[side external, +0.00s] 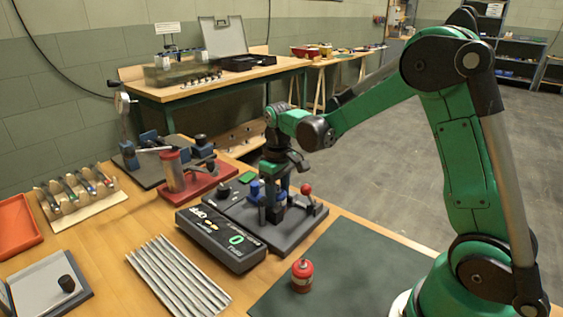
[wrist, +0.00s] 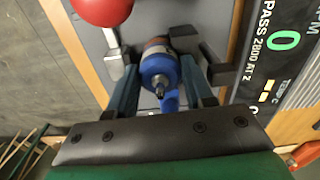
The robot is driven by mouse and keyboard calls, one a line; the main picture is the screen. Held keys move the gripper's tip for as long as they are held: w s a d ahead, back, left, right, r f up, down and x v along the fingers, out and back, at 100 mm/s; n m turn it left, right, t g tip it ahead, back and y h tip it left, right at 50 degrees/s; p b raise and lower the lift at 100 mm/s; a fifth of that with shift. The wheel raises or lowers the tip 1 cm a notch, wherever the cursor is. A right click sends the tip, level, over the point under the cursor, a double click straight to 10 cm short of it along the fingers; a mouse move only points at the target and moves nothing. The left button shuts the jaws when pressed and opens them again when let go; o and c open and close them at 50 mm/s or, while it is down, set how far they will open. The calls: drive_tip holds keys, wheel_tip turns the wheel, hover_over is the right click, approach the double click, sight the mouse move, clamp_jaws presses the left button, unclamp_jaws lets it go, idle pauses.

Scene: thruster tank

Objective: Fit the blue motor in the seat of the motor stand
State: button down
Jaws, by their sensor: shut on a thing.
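The blue motor (wrist: 158,68) is between the two fingers of my gripper (wrist: 160,85) in the wrist view, its shaft end toward the camera. A reddish band shows at its far end. My gripper (side external: 273,207) is shut on it and points down over the motor stand (side external: 292,238), a dark grey base, in the side view. The fingers mostly hide the motor there. Another blue part (side external: 254,192) stands on the base beside the gripper. The seat is hidden under the motor and fingers, so I cannot tell whether the motor is in it.
A red ball-topped lever (side external: 306,189) rises close to the gripper. A black RPM display box (side external: 218,240) lies in front of the stand. A red canister (side external: 302,275) stands on the dark green mat (side external: 345,270). A red-based fixture (side external: 195,185) is behind to the left.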

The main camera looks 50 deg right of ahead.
drive_tip(key=shift+f, duration=0.2)
drive_tip(key=shift+c, duration=1.3)
unclamp_jaws()
drive_tip(key=shift+r, duration=3)
drive_tip(key=s+a+r+t, duration=0.2)
drive_tip(key=s+a+t, duration=0.5)
drive_tip(key=s, duration=0.2)
drive_tip(key=shift+s+a+r, duration=0.15)
drive_tip(key=shift+r, duration=0.2)
